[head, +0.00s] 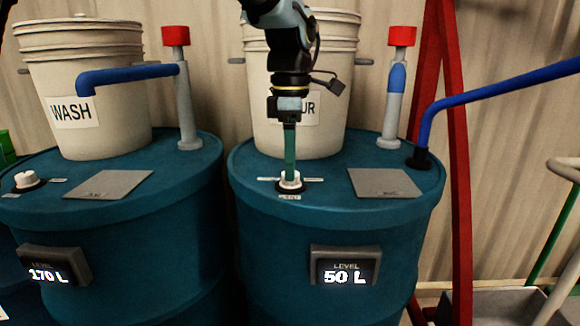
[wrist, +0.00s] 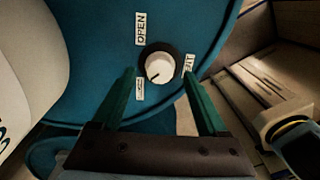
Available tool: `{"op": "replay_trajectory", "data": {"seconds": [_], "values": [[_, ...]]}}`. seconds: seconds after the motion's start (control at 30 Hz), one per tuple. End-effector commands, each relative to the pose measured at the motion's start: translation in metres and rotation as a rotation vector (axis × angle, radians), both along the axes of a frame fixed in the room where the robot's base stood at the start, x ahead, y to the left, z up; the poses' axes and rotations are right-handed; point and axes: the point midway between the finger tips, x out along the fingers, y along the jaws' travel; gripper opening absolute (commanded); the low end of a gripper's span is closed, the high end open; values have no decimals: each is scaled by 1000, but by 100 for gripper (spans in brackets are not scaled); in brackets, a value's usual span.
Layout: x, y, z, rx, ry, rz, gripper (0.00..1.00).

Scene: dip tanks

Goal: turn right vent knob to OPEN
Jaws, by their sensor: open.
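The right vent knob (head: 290,180) is a small white knob with a dark base on top of the right blue drum (head: 335,220). In the wrist view the knob (wrist: 158,67) has a dark pointer mark that seems to face the lower-left label (wrist: 139,89), too small to read. The OPEN label (wrist: 140,28) is above and left of the knob, and a VENT label (wrist: 188,65) is at its right. My gripper (head: 290,174) points down over the knob. In the wrist view its open green fingers (wrist: 158,76) are on either side of the knob; I cannot tell whether they touch it.
A white bucket (head: 338,90) stands behind my gripper on the same drum. A grey plate (head: 385,183), a red-capped pipe (head: 395,90) and a blue pipe (head: 480,97) are to the right. The left drum (head: 130,215) carries a WASH bucket (head: 110,105) and its own knob (head: 27,180).

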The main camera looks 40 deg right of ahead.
Motion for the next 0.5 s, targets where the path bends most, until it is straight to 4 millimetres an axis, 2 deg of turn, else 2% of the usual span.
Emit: {"op": "replay_trajectory", "data": {"seconds": [0.2, 0.5], "values": [[0, 0, -19, 0, 0, 0, 76], [0, 0, -22, 0, 0, 0, 76]]}}
